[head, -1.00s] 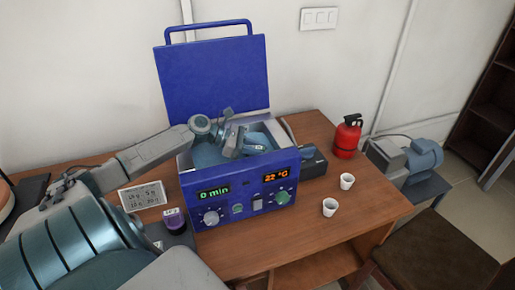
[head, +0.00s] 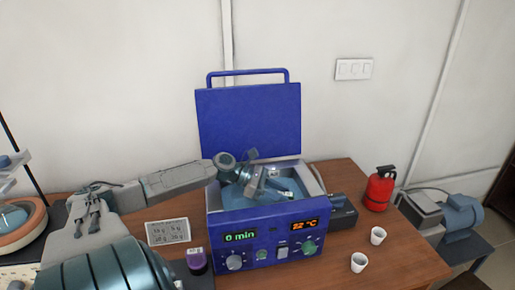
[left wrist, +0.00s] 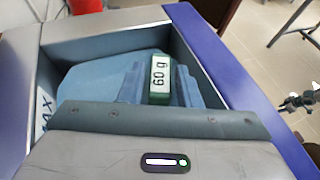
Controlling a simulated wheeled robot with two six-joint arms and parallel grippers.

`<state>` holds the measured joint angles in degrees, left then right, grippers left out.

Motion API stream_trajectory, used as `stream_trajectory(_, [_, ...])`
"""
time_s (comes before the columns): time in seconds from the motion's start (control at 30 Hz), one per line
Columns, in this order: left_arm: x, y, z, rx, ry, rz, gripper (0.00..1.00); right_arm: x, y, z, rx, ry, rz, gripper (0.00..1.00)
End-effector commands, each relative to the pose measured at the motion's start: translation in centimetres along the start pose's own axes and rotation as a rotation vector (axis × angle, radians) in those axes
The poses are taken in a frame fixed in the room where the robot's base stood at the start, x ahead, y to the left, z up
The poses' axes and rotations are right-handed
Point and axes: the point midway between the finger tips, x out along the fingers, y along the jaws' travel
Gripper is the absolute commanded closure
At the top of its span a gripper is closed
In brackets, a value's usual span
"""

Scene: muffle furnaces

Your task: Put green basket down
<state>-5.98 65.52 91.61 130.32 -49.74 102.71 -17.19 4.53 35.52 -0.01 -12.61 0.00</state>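The blue water bath (head: 262,212) stands on the table with its lid (head: 249,122) raised. Its displays read 0 min and 22 °C. My left gripper (head: 280,189) reaches down into the open tub. Pale blue water fills the tub. My right gripper is not in view.
A purple-lidded jar (head: 196,261) and a small sign (head: 168,233) stand left of the bath. The table front right is mostly clear.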

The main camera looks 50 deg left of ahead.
Motion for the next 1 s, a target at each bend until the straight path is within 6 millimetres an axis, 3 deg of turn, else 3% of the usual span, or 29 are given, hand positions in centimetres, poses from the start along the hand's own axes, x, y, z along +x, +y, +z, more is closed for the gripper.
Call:
stream_trajectory(0.17, [-2.6, 0.0, 0.0, -0.001, 0.009, -0.001, 0.69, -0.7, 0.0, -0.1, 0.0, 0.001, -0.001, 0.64])
stream_trajectory(0.5, [-7.5, 0.0, 0.5, -0.002, 0.005, 0.0, 0.69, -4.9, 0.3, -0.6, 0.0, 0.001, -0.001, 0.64])
stream_trajectory(0.7, [-9.1, 0.0, 0.2, -0.002, 0.002, 0.0, 0.69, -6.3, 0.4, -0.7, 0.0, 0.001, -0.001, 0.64])
stream_trajectory(1.0, [-9.5, 0.0, 0.0, 0.001, 0.0, 0.0, 0.69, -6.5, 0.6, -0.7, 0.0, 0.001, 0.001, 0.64])
